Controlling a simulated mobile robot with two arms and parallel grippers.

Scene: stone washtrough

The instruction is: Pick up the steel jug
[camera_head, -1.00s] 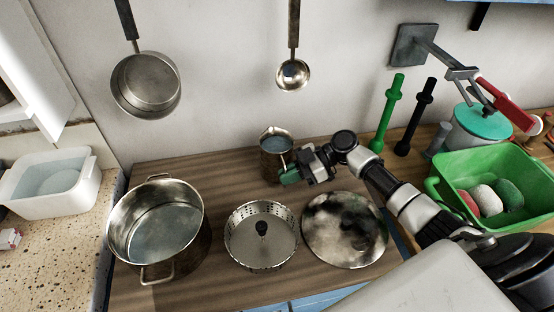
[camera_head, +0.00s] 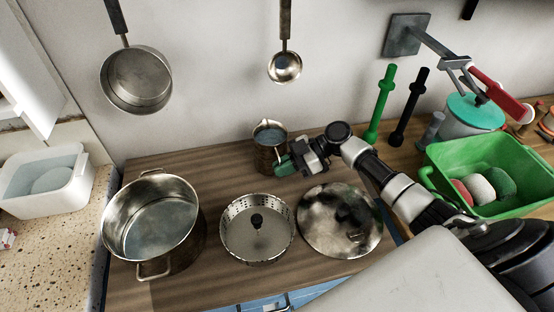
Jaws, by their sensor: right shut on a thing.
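The steel jug (camera_head: 267,148) stands upright at the back of the wooden counter, close to the wall. It is a small metal vessel with an open top and a handle on its right side. My right gripper (camera_head: 284,163) reaches in from the right, its green-tipped fingers shut at the jug's handle side. The fingers partly hide the handle. I cannot tell whether the jug's base is clear of the counter. My left gripper is not in view.
A large steel pot (camera_head: 154,222), a perforated strainer (camera_head: 257,245) and a round lid (camera_head: 340,220) lie on the counter (camera_head: 190,160) in front. A green basin (camera_head: 490,170) stands right. A pan (camera_head: 136,80) and ladle (camera_head: 285,66) hang above.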

